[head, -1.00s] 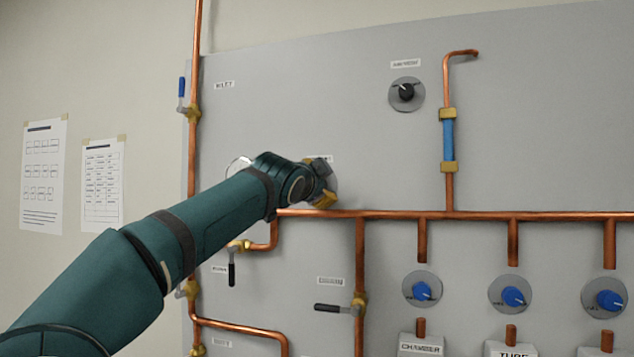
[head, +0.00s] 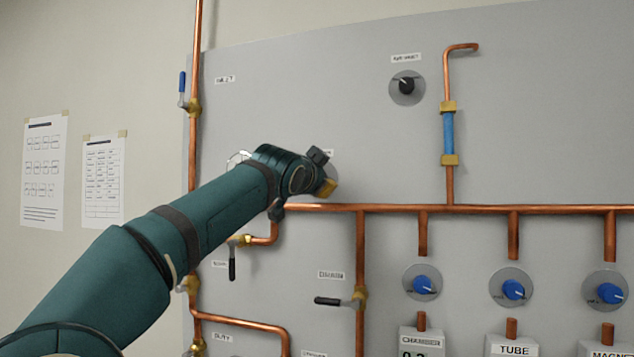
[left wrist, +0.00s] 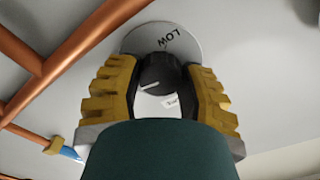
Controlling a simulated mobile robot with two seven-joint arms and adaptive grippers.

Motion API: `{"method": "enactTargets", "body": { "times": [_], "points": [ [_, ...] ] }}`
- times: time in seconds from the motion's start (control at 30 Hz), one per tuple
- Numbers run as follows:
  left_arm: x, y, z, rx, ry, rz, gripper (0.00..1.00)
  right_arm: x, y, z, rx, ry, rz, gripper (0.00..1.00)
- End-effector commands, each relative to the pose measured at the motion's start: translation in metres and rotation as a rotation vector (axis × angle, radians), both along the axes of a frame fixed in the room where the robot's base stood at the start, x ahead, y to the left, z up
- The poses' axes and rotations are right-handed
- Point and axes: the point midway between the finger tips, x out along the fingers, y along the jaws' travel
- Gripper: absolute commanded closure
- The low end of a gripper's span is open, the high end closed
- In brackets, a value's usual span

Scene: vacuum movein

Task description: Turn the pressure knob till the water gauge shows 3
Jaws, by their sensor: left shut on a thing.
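My left gripper (head: 325,172) is up against the grey panel (head: 300,90), with my arm coming in from the lower left. In the left wrist view its yellow fingers (left wrist: 157,82) are shut on a black knob (left wrist: 157,72) with a white pointer line. Behind the knob is a grey disc (left wrist: 138,42) marked LOW, the lettering upside down in that view. In the head view the gripper hides the knob. A round white-rimmed dial, probably the gauge (head: 236,160), peeks out behind my arm; its reading is hidden. My right gripper is not in view.
A copper pipe (head: 400,209) runs just below the gripper. Another black knob (head: 406,86) is at the upper right. Blue knobs (head: 423,285) line the lower right. A black lever (head: 327,301) sticks out below, and a blue lever (head: 182,84) is at the upper left.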

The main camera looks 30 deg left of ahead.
Motion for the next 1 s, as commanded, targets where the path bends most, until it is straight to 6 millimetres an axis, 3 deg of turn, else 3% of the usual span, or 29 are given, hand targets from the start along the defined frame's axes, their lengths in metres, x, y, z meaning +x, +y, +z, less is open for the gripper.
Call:
{"method": "enactTargets", "body": {
  "times": [1.0],
  "points": [
    [-0.001, 0.002, 0.003, -0.936, -0.234, -0.005, 0.96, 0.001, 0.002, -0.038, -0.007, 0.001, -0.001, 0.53]
  ]
}}
